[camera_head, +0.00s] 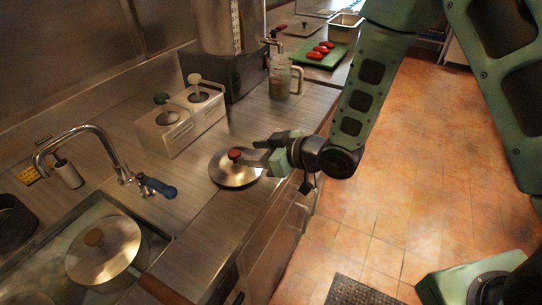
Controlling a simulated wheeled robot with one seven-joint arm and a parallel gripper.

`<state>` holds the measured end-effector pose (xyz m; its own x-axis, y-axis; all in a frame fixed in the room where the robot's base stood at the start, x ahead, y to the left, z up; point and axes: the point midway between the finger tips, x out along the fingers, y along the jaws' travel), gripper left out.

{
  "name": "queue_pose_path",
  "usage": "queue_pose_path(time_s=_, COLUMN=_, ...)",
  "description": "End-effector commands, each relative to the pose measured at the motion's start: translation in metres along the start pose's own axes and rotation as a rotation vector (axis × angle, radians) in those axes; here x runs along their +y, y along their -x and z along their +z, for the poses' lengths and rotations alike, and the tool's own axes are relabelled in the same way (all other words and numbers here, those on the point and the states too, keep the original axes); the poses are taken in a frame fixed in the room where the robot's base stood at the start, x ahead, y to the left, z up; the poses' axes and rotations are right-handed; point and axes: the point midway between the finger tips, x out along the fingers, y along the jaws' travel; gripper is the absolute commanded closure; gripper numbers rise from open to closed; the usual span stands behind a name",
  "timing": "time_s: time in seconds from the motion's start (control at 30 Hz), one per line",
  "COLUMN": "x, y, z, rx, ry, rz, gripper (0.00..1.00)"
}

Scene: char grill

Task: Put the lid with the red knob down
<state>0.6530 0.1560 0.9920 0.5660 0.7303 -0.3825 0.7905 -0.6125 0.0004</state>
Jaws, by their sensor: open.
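The lid with the red knob (224,174) is a round metal lid lying on the counter, near its front edge. Its red knob (235,154) points up. My gripper (250,154) comes in from the right, with its fingers at the knob's right side. It is open. I cannot tell whether the fingers touch the knob or reach around it. Part of the lid's right side is hidden behind the gripper.
A sink (152,243) with a faucet (95,128) is at the left, with a pan under a brown-knobbed lid (110,262) over it. A white two-lidded container (196,124) and a glass jug (278,80) stand behind. A green board (313,61) holds red items.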

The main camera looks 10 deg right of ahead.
Motion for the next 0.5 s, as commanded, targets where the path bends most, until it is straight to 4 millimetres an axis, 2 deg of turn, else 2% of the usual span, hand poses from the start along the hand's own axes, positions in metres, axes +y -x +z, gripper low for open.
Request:
queue_pose_path(time_s=0.1, x=0.001, y=0.023, z=0.002, rx=0.001, ry=0.000, rz=0.002, gripper=0.49)
queue_pose_path(time_s=0.2, x=0.001, y=0.037, z=0.001, rx=0.001, ry=0.000, rz=0.002, gripper=0.49)
queue_pose_path(time_s=0.33, x=0.000, y=0.049, z=0.000, rx=0.001, ry=0.000, rz=0.000, gripper=0.49)
queue_pose_path(time_s=0.5, x=-0.001, y=0.053, z=0.000, rx=-0.004, ry=0.001, rz=0.000, gripper=0.49)
